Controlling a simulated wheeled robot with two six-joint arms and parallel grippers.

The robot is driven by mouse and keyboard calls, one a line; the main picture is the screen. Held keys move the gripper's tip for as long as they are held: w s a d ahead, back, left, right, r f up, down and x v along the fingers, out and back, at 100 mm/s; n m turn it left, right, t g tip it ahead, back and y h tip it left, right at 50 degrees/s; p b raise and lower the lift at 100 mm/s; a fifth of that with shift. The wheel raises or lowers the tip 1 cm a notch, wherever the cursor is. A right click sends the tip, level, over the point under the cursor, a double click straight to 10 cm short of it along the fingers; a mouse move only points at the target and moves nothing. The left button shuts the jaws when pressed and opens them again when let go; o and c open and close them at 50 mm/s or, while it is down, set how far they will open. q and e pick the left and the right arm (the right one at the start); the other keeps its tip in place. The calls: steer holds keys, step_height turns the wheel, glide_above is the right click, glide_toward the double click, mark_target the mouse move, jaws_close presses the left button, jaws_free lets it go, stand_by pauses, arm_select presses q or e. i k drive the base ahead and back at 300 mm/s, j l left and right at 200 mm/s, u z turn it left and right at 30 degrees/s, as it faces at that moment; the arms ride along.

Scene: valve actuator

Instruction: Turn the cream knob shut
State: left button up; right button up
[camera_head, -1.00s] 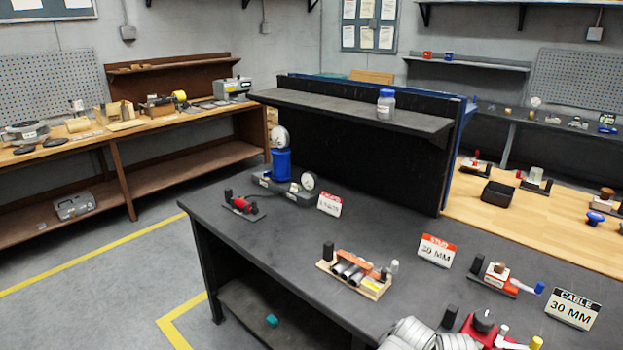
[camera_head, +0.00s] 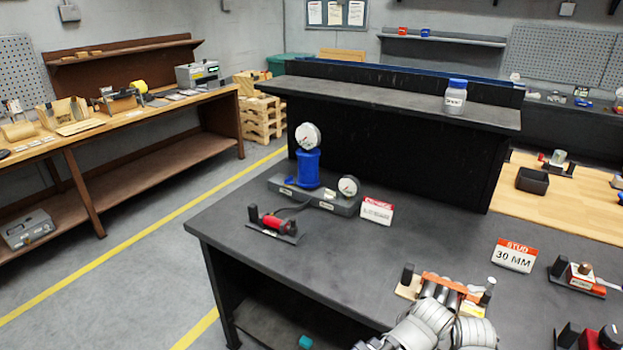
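No knob stands out clearly as cream. A small pale knob (camera_head: 491,283) stands at the right end of a fixture (camera_head: 440,287) with orange tops on the dark bench, but its colour is too small to be sure of. Another fixture (camera_head: 268,227) with a red cylinder and black post lies at the bench's left. A blue cylinder (camera_head: 308,169) with a round gauge (camera_head: 307,137) stands on a grey base behind it, with a second gauge (camera_head: 348,186) beside it. Grey rounded parts of my arms show at the bottom, partly covering the orange-topped fixture.
The dark bench (camera_head: 410,241) has free room in its middle. A red-topped card reading STUD 30 MM (camera_head: 514,256) and a red-topped card (camera_head: 377,211) stand on it. A jar (camera_head: 455,97) is on the raised shelf. Open floor (camera_head: 130,270) lies left of the bench.

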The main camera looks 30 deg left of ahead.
mark_target(329, 193)
steer(key=j, duration=1.9)
steer(key=k+j, duration=0.05)
